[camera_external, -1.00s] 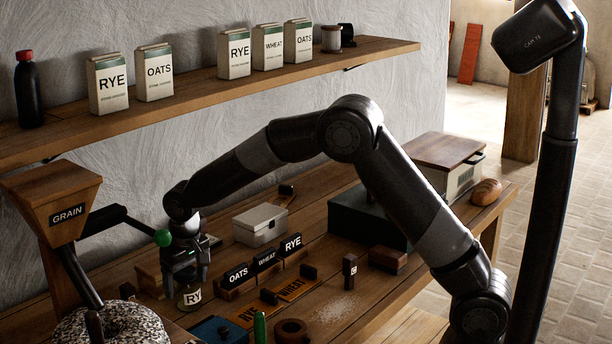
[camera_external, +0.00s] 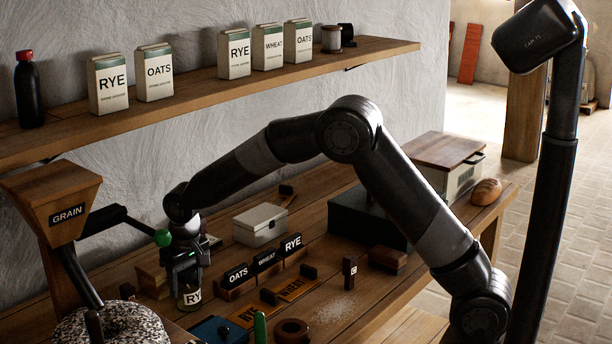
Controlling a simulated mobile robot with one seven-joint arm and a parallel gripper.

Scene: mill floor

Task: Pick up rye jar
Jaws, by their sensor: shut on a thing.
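The rye jar (camera_external: 191,297) is a small jar with a pale label that reads "RY" where it shows. It stands upright at the left part of the wooden bench, below my gripper (camera_external: 188,282). My gripper points down and is shut on the upper part of the jar. The fingers hide the jar's top. I cannot tell whether the jar's base touches the bench.
A grain hopper (camera_external: 62,205) with a green-knobbed crank (camera_external: 162,238) stands close on the left. Name blocks for oats, wheat and rye (camera_external: 291,245), a white box (camera_external: 260,225) and a blue item (camera_external: 219,331) are nearby. A shelf (camera_external: 200,92) with cartons runs above.

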